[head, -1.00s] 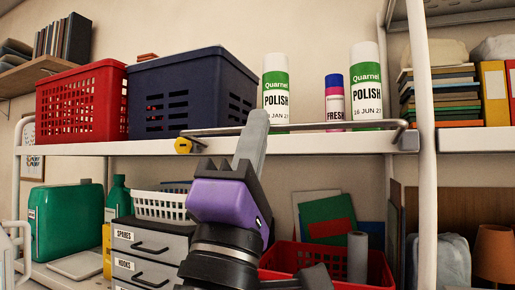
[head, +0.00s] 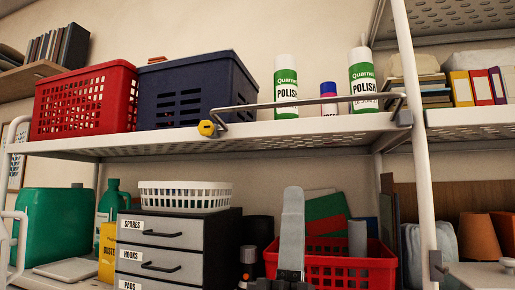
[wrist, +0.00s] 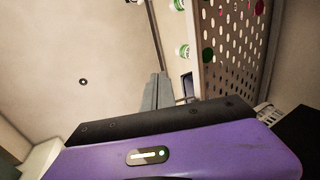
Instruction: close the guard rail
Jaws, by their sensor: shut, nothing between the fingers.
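The guard rail (head: 310,103) is a thin metal bar with bent ends. It runs along the front of the upper shelf, before the bottles. Its bar stands above the shelf lip; I cannot tell whether it is fully upright or leaning outward. A yellow knob (head: 207,128) sits at its left end and a grey bracket (head: 404,117) at its right end on the post. My gripper (head: 293,195) is shut and empty, pointing up below the shelf and apart from the rail. Its fingers also show in the wrist view (wrist: 158,88).
On the upper shelf (head: 270,133) stand a red basket (head: 85,100), a dark blue crate (head: 190,88), two polish bottles (head: 286,85) and a smaller can (head: 328,98). Below are a drawer unit (head: 165,255) and a red bin (head: 345,268). A white post (head: 418,170) rises at right.

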